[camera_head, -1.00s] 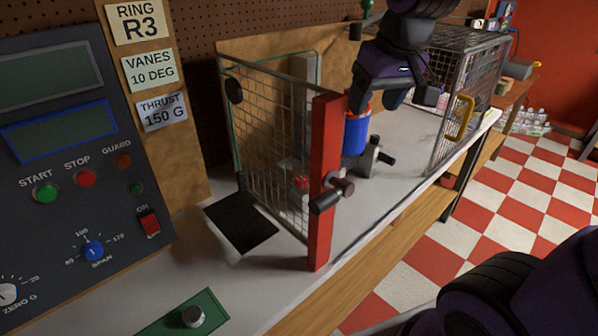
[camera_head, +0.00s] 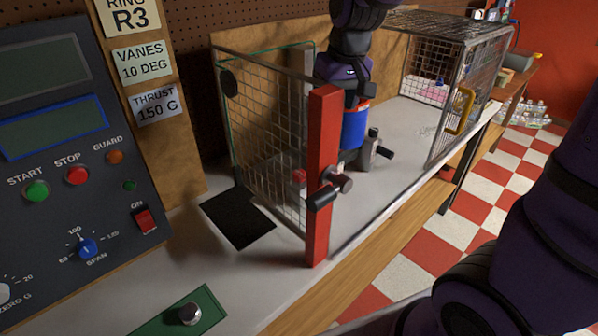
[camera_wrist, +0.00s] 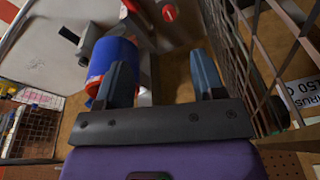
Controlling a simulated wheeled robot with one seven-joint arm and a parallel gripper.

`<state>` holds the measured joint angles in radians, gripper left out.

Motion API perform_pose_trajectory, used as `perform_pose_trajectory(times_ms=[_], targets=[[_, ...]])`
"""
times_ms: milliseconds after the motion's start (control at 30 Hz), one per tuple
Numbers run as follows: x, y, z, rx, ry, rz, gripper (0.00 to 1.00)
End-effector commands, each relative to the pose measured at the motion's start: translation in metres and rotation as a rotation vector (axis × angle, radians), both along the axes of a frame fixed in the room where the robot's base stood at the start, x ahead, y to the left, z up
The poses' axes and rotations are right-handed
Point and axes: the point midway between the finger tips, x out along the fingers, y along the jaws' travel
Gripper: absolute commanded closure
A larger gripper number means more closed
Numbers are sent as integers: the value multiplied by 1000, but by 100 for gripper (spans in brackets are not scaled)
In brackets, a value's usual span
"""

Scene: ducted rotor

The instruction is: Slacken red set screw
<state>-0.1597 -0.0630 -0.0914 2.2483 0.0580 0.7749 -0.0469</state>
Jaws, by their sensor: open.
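A small red part (camera_head: 299,178), seemingly the red set screw, sits low behind the mesh screen, left of the red post. In the wrist view a red knob-like end (camera_wrist: 168,12) shows at the top, beyond the fingertips. My gripper (camera_head: 350,90) is above and beside the blue cylinder (camera_head: 354,127), partly hidden by the red post. In the wrist view my gripper (camera_wrist: 164,75) has its two fingers wide apart with nothing between them. The blue cylinder (camera_wrist: 116,55) is just left of the left finger. The gripper is apart from the red part.
The mesh screen (camera_head: 262,135) and red post (camera_head: 322,190) with its dark knob (camera_head: 325,197) stand close by. A grey clamp with a dark handle (camera_head: 384,153) is right of the cylinder. A wire cage (camera_head: 455,70) stands farther right. The white bench between is mostly clear.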

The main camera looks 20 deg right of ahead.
Motion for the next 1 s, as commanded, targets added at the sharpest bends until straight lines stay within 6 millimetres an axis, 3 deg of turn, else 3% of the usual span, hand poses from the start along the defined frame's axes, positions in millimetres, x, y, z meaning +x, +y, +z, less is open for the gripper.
perform_pose_trajectory(times_ms=[500,700,1000], targets=[[86,29,-112,-45,143,42,37],[102,35,-143,-61,171,52,37],[104,36,-168,-64,180,53,37]])
